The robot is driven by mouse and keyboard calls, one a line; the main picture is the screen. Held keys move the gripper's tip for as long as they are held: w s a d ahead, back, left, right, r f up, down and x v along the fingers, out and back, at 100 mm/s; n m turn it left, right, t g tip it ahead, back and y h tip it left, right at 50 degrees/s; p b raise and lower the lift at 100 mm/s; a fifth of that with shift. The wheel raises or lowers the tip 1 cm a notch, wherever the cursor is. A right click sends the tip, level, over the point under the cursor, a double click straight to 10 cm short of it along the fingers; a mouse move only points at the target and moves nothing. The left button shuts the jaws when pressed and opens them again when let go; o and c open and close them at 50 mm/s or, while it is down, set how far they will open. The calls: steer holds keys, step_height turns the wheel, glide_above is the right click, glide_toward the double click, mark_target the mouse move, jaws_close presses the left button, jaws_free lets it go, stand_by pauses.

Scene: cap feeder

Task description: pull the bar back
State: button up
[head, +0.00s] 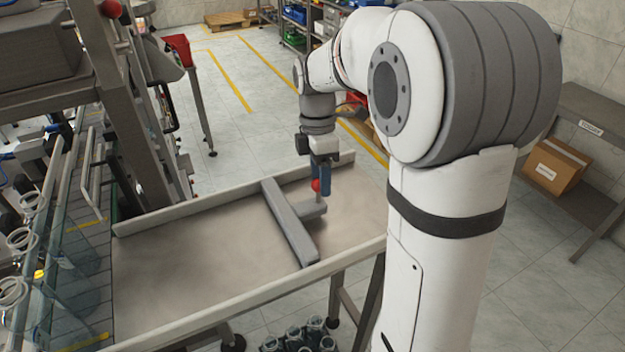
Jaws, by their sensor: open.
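The grey bar (283,215) lies across the metal tray table (170,278), from near its back rim toward its front rim. A short grey block joins its right side and carries an upright post with a red knob (316,185). My gripper (321,190) points down with its blue fingers at the knob. The jaws are open. The fingers partly hide the knob, and I cannot tell whether they touch it.
The tray has raised rims and is bare on both sides of the bar. A conveyor with clear guards and bottles (60,285) stands at the left. A red chute (178,50) is behind. Several containers (300,338) stand below the front rim. A cardboard box (556,166) sits at the right.

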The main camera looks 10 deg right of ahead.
step_height(320, 180, up, 7)
steer(key=w, duration=0.1)
steer(key=shift+w, duration=0.2)
steer(key=s+f+m+t, duration=0.2)
steer(key=s+f+m, duration=0.1)
steer(key=s+m, duration=0.6)
steer(key=s+d+f+m+t, duration=0.1)
steer(key=s+f+m+t, duration=0.2)
steer(key=s+m, duration=0.6)
steer(key=shift+f+m, duration=0.3)
steer(key=shift+f, duration=0.1)
steer(key=shift+c, duration=0.4)
